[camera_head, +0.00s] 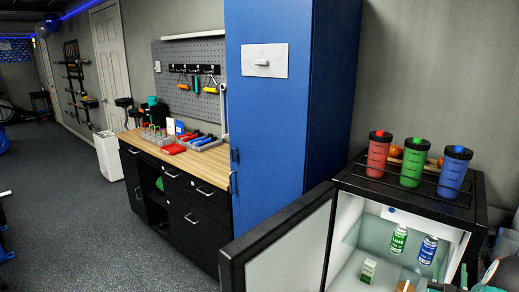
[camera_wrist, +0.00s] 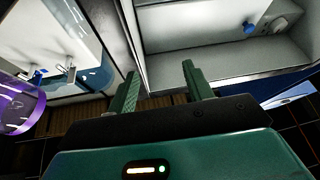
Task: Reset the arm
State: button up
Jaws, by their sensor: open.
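My gripper (camera_wrist: 160,72) shows in the wrist view with its two green fingers spread apart. Nothing is between the fingers. The wrist view is tilted, and pale compartment-like surfaces with dark edges lie beyond the fingertips. I cannot tell whether the fingers touch anything. In the head view I cannot make out the gripper clearly; grey and teal parts show at the lower right corner.
Red (camera_head: 377,155), green (camera_head: 412,163) and blue (camera_head: 454,173) shakers stand on top. A blue cabinet (camera_head: 270,125) and workbench (camera_head: 200,158) stand left. Floor (camera_head: 80,220) at left is mostly clear.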

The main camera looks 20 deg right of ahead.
jog(key=w+a+r+n+y, duration=0.2)
jog(key=w+a+r+y, duration=0.25)
jog(key=w, duration=0.35)
jog(key=w+a+r+n+y, duration=0.25)
jog(key=w+a, duration=0.35)
jog(key=w, duration=0.3)
jog(key=w+a+r+n+g+y, duration=0.1)
jog(key=w+a+r+y, duration=0.15)
jog(key=a, duration=0.55)
jog(key=w+a+r+y, duration=0.2)
jog(key=a+r, duration=0.1)
jog(key=a, duration=0.5)
jog(key=s+a+r+n+g+y, duration=0.1)
jog(key=s+a+y, duration=0.1)
jog(key=a, duration=0.6)
jog(key=s+a+r+n+g+y, duration=0.1)
jog(key=s+a+g, duration=0.1)
jog(key=a, duration=0.7)
jog(key=s+a+n+g+y, duration=0.1)
jog(key=s+a+g+y, duration=0.3)
jog(key=s+a, duration=1.1)
jog(key=shift+s+a+f, duration=0.2)
jog(key=shift+s+f, duration=0.15)
jog(key=shift+s, duration=0.6)
jog(key=shift+n, duration=0.25)
jog(key=c, duration=0.3)
jog(key=shift+d, duration=0.1)
